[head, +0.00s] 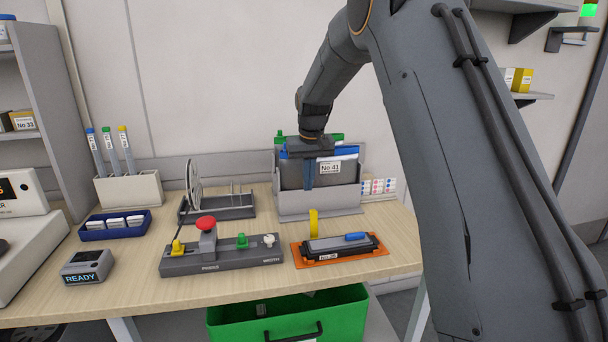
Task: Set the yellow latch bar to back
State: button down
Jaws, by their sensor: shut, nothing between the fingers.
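A yellow bar (313,223) stands upright at the back edge of an orange base (298,254), on the right part of the table. A dark cartridge-like unit with a blue piece on top and a small label (341,246) lies on that base, in front of the bar. My gripper (309,187) points down above and behind the bar, in front of a grey holder. Its fingers are shut and empty, apart from the bar. Whether the bar's foot joins the base is too small to tell.
The grey holder (318,204) with dark folders labelled No 41 stands behind my gripper. A control panel (222,259) with a red button and yellow, green and white knobs lies left of the orange base. A green bin (225,330) is below the table's front edge.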

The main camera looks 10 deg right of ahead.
aim_at(314, 225)
jog(key=s+f+p, duration=0.2)
jog(key=f, duration=0.1)
jog(key=s+f+p, duration=0.1)
jog(key=shift+f, duration=0.4)
